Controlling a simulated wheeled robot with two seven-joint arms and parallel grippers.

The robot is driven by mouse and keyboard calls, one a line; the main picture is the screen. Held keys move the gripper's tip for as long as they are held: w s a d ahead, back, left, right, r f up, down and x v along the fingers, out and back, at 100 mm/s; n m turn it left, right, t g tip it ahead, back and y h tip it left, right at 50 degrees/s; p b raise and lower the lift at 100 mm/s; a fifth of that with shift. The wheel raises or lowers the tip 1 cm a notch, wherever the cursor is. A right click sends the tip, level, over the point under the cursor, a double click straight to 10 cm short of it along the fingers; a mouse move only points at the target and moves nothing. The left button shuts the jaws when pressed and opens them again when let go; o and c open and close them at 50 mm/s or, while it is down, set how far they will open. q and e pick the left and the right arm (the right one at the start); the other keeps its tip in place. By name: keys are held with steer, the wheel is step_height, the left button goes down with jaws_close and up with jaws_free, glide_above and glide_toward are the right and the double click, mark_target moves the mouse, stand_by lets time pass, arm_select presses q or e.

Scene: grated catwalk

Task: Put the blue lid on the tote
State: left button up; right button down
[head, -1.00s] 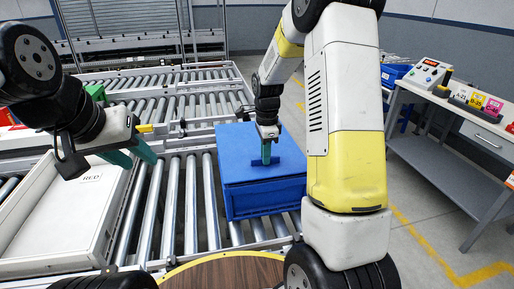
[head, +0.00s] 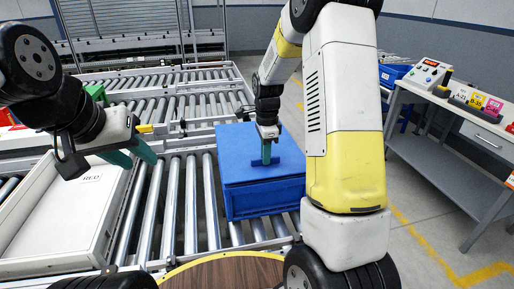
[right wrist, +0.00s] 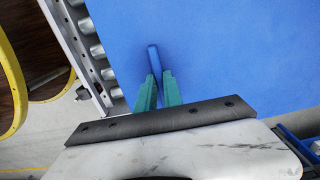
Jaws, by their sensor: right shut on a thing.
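The blue lid (head: 242,143) lies on top of the blue tote (head: 262,199), which stands on the roller conveyor; it looks flat and roughly lined up with the tote's rim. My right gripper (head: 267,160) is over the lid with its green fingers shut on the lid's raised handle. In the right wrist view the fingers (right wrist: 158,92) close around the blue handle (right wrist: 153,58), and the lid's flat top (right wrist: 220,50) fills much of the picture. My left gripper (head: 140,158) hangs open and empty at the left, above the conveyor edge. The tote's far sides are hidden.
A white tray (head: 62,215) with a printed label stands at the left. Bare rollers (head: 175,205) lie between it and the tote. A round wooden top with a yellow rim (head: 225,272) is in front. A workbench (head: 455,115) stands at the right.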

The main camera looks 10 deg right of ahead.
steer(key=shift+f, duration=0.85)
steer(key=c, duration=1.4)
jaws_free()
steer(key=o, duration=0.4)
steer(key=shift+r, duration=4)
